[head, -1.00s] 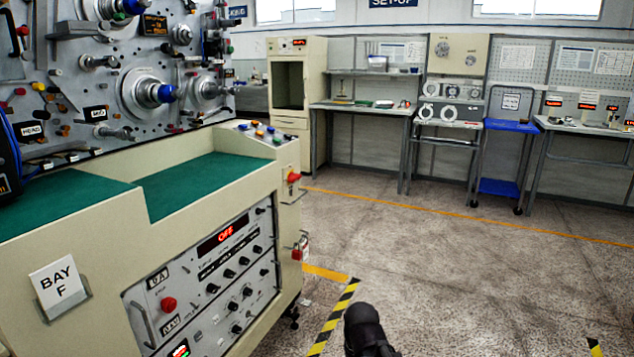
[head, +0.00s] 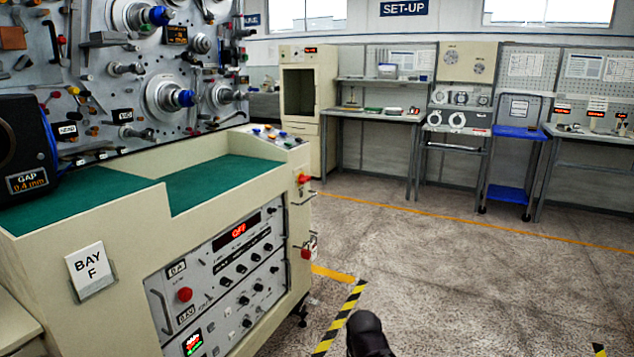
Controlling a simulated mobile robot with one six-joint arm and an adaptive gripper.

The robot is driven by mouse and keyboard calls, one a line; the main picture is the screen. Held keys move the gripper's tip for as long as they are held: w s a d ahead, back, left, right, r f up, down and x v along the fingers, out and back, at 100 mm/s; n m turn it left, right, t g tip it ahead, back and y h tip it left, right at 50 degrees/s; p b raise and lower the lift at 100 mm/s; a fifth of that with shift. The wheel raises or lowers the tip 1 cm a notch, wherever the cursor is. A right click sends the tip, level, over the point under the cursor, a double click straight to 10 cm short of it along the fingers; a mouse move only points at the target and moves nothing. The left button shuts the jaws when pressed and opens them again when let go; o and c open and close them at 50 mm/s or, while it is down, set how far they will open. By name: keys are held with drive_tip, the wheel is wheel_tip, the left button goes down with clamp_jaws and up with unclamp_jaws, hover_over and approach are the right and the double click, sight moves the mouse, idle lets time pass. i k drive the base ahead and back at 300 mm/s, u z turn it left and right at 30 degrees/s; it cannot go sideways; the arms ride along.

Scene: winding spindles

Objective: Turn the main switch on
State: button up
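A winding machine marked BAY F (head: 88,268) fills the left side of the head view. On its right end face is a small red handle on a yellow backing (head: 304,179), which looks like the main switch; its exact setting is too small to tell. The front panel's red display (head: 238,232) reads OFF. A black rounded part of my arm shows at the bottom edge, on the floor side right of the machine. No gripper fingers show, and nothing of mine touches the switch.
A red lock-like item (head: 307,250) hangs lower on the same end face. A red button (head: 185,294) is on the front panel. The floor (head: 450,270) right of the machine is clear. Benches and a blue cart (head: 519,132) stand along the back wall.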

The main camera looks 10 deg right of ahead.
sight(302, 180)
drive_tip(key=u, duration=0.1)
drive_tip(key=i, duration=0.95)
drive_tip(key=z, duration=0.15)
drive_tip(key=k, duration=0.95)
drive_tip(key=u, duration=0.15)
drive_tip(key=i, duration=0.45)
